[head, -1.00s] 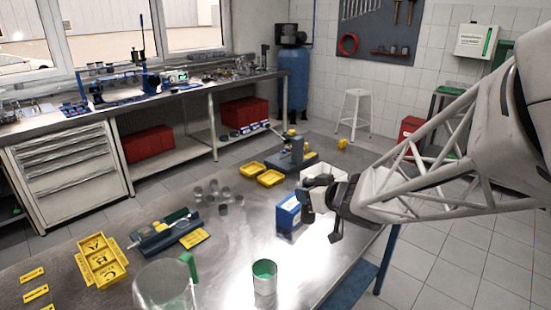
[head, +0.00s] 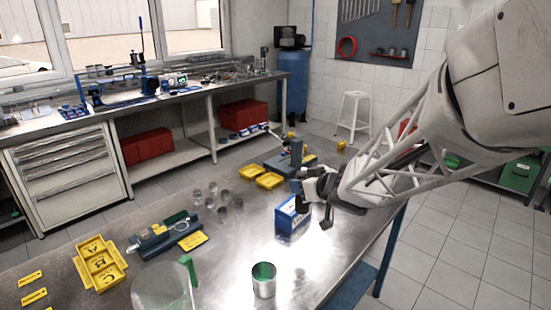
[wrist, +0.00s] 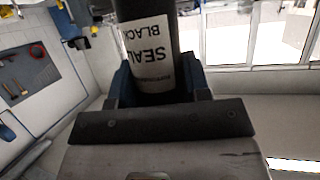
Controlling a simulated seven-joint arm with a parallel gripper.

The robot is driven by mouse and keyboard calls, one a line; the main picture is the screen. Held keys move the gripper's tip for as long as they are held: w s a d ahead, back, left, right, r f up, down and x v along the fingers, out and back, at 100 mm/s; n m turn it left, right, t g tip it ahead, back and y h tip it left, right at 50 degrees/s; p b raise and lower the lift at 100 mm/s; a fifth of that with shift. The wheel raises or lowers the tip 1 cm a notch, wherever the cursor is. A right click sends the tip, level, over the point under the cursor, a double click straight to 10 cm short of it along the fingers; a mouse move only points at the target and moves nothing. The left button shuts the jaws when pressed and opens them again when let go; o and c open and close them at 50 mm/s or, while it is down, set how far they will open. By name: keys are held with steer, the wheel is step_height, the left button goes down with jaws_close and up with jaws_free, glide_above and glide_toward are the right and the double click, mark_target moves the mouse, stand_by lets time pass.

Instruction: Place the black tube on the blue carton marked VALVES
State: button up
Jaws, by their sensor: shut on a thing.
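The black tube (wrist: 147,20) stands out between my gripper's fingers in the wrist view. Its white label (wrist: 147,55) reads SEAL and BLACK. My gripper (wrist: 158,85) is shut on the tube; it also shows in the head view (head: 302,195). The blue carton (head: 289,220) stands on the steel table, directly below and slightly left of my gripper in the head view. A dark part, perhaps the tube, overlaps the carton's upper right edge. I cannot tell whether it touches the carton's top. The carton's marking is too small to read.
Several small metal cylinders (head: 224,198) and yellow bins (head: 269,181) lie behind. Bare table lies left of the carton.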

steer(key=w+a, duration=0.1)
steer(key=w, duration=0.9)
steer(key=shift+f, duration=0.45)
steer(key=shift+s+a+f, duration=0.1)
steer(key=shift+f, duration=1.7)
steer(key=shift+f, duration=0.1)
steer(key=o, duration=1.1)
steer(key=shift+c, duration=0.2)
steer(key=v, duration=1.2)
